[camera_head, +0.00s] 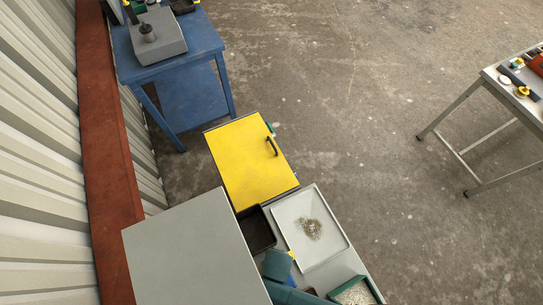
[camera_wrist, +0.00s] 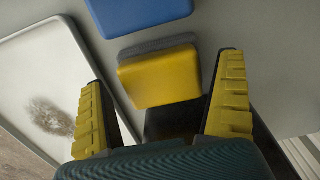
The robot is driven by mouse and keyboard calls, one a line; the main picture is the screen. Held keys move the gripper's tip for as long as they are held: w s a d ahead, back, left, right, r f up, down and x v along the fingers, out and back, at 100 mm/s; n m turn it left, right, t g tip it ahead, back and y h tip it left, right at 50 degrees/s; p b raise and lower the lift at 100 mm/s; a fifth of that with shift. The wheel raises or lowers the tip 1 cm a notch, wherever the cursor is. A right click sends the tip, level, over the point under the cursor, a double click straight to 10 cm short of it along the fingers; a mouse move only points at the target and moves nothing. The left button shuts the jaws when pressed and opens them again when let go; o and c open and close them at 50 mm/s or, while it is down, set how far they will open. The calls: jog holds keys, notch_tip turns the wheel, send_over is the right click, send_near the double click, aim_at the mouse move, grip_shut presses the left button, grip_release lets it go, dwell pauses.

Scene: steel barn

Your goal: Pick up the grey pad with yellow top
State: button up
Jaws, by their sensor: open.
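The grey pad with yellow top (camera_wrist: 160,78) lies on a grey surface in the wrist view, its yellow face toward the camera and a grey edge showing along its far side. My gripper (camera_wrist: 164,68) is open, with one ribbed yellow finger to the left of the pad and one to the right. Gaps show between the fingers and the pad, and nothing is held. In the head view my teal gripper (camera_head: 277,264) is low in the picture, over the grey bench, and mostly hides that area. I cannot tell the pad there.
A blue block (camera_wrist: 140,12) lies just beyond the pad. A white tray (camera_wrist: 22,50) with a small heap of bits stands to the left; it also shows in the head view (camera_head: 289,217). A black tray (camera_head: 256,230) sits beside it. A yellow-topped cabinet (camera_head: 240,165) stands beyond.

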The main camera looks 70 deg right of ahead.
jog(key=c, duration=1.2)
jog(key=shift+o, duration=0.2)
jog(key=shift+r, duration=0.45)
jog(key=shift+s+d+r, duration=0.15)
jog(key=shift+s+r, duration=0.05)
jog(key=shift+r, duration=0.4)
jog(key=shift+s+d+r, duration=0.15)
jog(key=shift+s+r, duration=0.05)
jog(key=shift+r, duration=0.4)
jog(key=s+d, duration=0.3)
jog(key=s, duration=0.1)
jog(key=s+d+b, duration=0.1)
jog(key=s+d, duration=0.3)
jog(key=s+d+b, duration=0.1)
jog(key=s+d, duration=0.2)
jog(key=s, duration=0.2)
jog(key=shift+s+d, duration=0.1)
jog(key=shift+d, duration=0.2)
